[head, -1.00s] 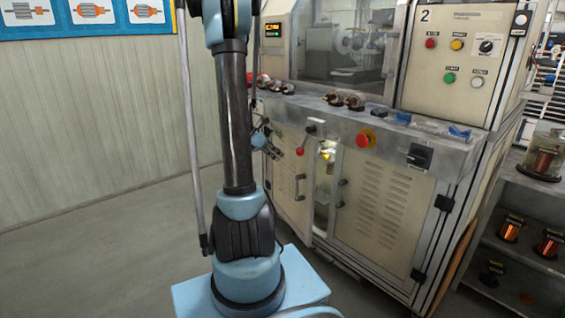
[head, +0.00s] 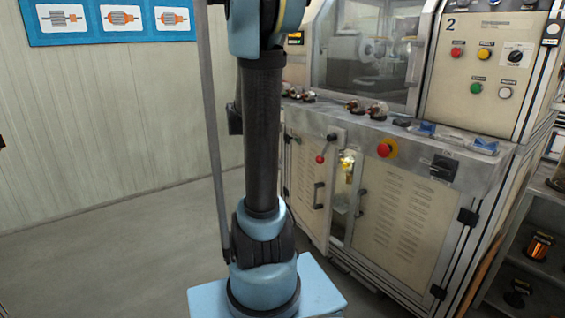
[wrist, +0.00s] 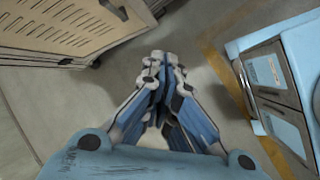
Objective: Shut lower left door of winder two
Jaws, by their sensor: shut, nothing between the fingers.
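Winder two (head: 450,160) is a beige cabinet with a grey ledge and a "2" on its upper panel. Its lower left door (head: 303,172), with a dark handle (head: 319,195), stands ajar. A narrow gap beside the door's right edge shows the inside and a yellowish fitting (head: 347,163). In the head view my arm stands in front of the door's left side, and my gripper is hidden. In the wrist view my gripper (wrist: 165,75) is shut and empty above the floor. A slotted beige panel (wrist: 65,25) is at upper left, apart from the fingers; I cannot tell which door it is.
The vented lower right door (head: 400,215) appears closed. A red knob (head: 384,150) and a dark switch (head: 445,168) sit on the front ledge. A shelf with copper spools (head: 538,246) stands at right. The floor (head: 110,255) at left is clear.

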